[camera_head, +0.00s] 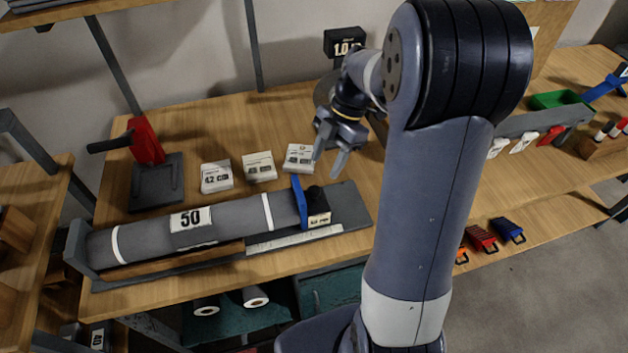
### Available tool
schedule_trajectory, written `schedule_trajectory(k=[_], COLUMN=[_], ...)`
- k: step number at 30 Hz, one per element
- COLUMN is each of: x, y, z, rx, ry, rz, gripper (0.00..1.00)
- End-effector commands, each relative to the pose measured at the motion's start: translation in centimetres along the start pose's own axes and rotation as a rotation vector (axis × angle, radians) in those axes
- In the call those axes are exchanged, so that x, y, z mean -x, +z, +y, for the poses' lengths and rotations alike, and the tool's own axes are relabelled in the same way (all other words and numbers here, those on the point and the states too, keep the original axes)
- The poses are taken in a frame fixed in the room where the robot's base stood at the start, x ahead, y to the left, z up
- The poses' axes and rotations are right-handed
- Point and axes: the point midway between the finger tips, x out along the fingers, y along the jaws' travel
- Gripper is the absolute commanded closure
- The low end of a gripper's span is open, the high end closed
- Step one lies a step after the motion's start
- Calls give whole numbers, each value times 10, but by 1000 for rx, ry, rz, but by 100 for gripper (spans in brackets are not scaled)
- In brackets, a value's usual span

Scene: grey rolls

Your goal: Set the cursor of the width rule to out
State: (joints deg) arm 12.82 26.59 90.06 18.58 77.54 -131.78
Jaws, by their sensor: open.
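The width rule is a pale graduated strip (277,243) along the front of a dark bench fixture. Its cursor appears to be the upright blue plate (299,203) near the strip's right part. A black block with a small label (319,219) and a dark knob (314,194) sits just right of the plate. The label is too small to read. A grey roll (240,217) marked 50 lies left of the plate, its end close to it. My gripper (328,165) is open and empty, above and slightly right of the plate, pointing down and apart from it.
Several white cards (259,167) stand behind the fixture. A red lever press (146,142) is at the left, and a black display (345,43) is behind my gripper. A green tray (556,100) is at the right.

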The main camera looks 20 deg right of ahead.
Motion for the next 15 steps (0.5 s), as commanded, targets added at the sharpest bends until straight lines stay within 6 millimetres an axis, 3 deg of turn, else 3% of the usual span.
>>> schedule_trajectory(k=[9,15], x=[-57,-72], y=[-1,0], z=[0,1], rx=[-2,-1], ry=[-2,1], rz=[2,1], gripper=[52,52])
